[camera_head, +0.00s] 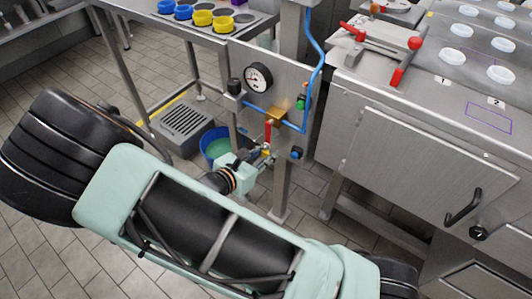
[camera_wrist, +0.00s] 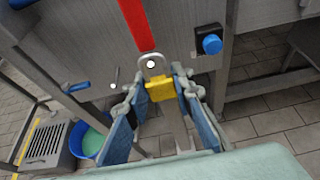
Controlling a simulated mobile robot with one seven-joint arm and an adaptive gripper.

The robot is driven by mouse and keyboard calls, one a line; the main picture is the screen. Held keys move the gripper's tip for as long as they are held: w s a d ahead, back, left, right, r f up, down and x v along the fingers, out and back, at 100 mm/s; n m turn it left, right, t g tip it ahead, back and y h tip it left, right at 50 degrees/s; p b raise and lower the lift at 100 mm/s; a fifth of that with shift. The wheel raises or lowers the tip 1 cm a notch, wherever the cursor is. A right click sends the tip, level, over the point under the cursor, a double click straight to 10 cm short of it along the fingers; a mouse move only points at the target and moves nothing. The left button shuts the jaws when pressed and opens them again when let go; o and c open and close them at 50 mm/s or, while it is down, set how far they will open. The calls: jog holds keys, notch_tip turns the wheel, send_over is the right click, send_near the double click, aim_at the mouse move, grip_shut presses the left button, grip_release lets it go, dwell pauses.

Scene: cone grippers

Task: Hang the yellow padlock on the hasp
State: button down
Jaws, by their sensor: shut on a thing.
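The yellow padlock (camera_wrist: 161,91) is between the fingertips of my gripper (camera_wrist: 160,88) in the wrist view, with its grey shackle (camera_wrist: 153,59) pointing up toward the panel. My gripper is shut on the padlock's body. A small pale round spot shows inside the shackle loop, just under the red lever (camera_wrist: 136,24); I cannot tell whether it is part of the hasp or whether the shackle goes around it. In the head view my gripper (camera_head: 264,158) is at the panel's lower part, below the red lever (camera_head: 268,132). The padlock is not distinct there.
The steel panel (camera_head: 247,57) carries a gauge (camera_head: 258,77), blue piping (camera_head: 323,50) and a blue knob (camera_head: 296,153), also right of the padlock in the wrist view (camera_wrist: 211,44). A bucket (camera_head: 213,144) stands on the floor behind my gripper. A steel cabinet (camera_head: 425,160) is at right.

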jog(key=c, duration=1.6)
grip_release()
jog(key=shift+s, duration=0.1)
jog(key=v, duration=1.2)
jog(key=shift+d+r, duration=0.1)
jog(key=shift+r, duration=0.05)
